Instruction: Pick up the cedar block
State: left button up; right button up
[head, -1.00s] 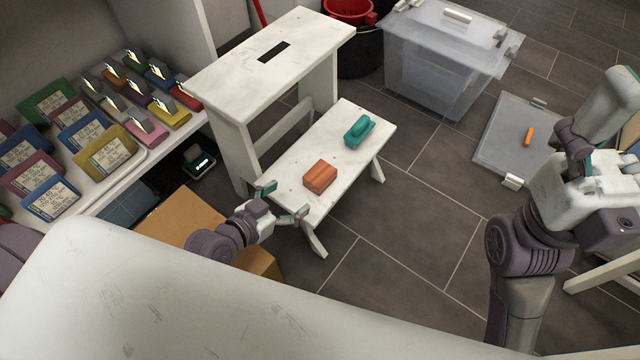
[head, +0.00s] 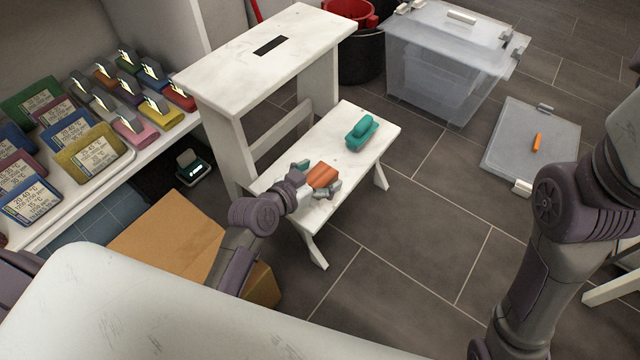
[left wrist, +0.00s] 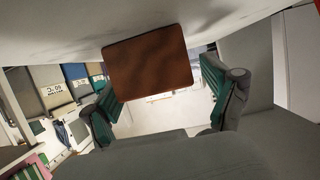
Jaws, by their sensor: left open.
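The cedar block (head: 323,174), reddish-brown, lies on the lower white step of the stool (head: 368,107). My left gripper (head: 317,179) is at the block, with a finger on either side of it. In the left wrist view the block (left wrist: 148,62) shows just ahead of and between the spread fingers of the gripper (left wrist: 163,108). The fingers are open, and I see a gap on the right side; contact on the left cannot be told. My right gripper is out of view; only my right arm shows at the right.
A teal block with a handle (head: 361,133) sits farther along the same step. The stool's higher top (head: 250,65) stands behind. A cardboard box (head: 165,235) is below my left arm. A clear bin (head: 445,70) and its lid (head: 515,150) are on the floor at right.

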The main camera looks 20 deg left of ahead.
pick_arm(q)
jog(key=shift+c, duration=0.3)
jog(key=c, duration=1.2)
jog(key=shift+r, duration=0.15)
